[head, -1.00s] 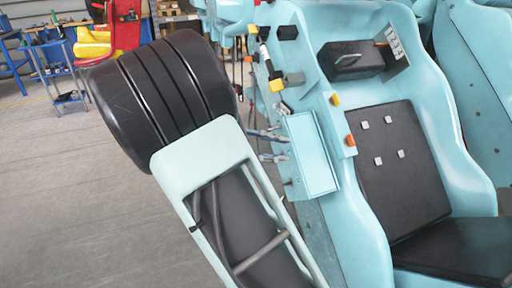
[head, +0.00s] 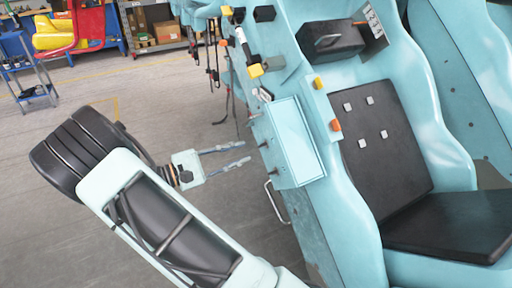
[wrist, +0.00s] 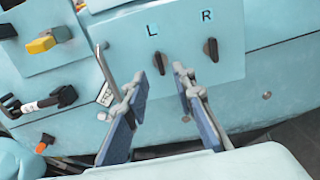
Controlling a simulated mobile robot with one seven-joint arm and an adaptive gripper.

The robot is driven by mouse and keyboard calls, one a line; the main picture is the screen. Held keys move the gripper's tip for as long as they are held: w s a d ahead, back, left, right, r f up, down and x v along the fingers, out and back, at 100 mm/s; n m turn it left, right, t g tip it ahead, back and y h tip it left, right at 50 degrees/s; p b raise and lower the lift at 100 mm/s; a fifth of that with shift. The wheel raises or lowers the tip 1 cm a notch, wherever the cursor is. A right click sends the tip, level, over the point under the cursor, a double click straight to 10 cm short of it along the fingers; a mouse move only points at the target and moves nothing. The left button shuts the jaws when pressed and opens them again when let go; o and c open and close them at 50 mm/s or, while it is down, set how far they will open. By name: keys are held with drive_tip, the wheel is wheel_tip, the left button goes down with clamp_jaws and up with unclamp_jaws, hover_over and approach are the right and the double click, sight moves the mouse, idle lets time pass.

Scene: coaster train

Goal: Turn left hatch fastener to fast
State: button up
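In the wrist view the left hatch fastener (wrist: 160,62) is a small black knob below the letter L on a light blue panel (wrist: 184,80). It stands nearly upright. A like knob, the right fastener (wrist: 211,49), is below the letter R. My gripper (wrist: 158,76) is open and empty, its two blue-grey fingers apart. In the picture its tips lie on either side of the left knob's lower end; I cannot tell whether they touch it. In the head view my gripper (head: 244,153) points right at the side of the light blue seat unit, where the knob markings cannot be read.
A thin metal handle (wrist: 106,64) stands close to my left finger. In the head view a black-padded seat (head: 365,150) is at the right. The floor (head: 70,220) at the left is open.

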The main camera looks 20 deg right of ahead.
sight(259, 146)
drive_tip(key=d, duration=0.6)
drive_tip(key=shift+w+d, duration=0.1)
drive_tip(key=shift+w, duration=0.05)
drive_tip(key=shift+c, duration=0.3)
clamp_jaws()
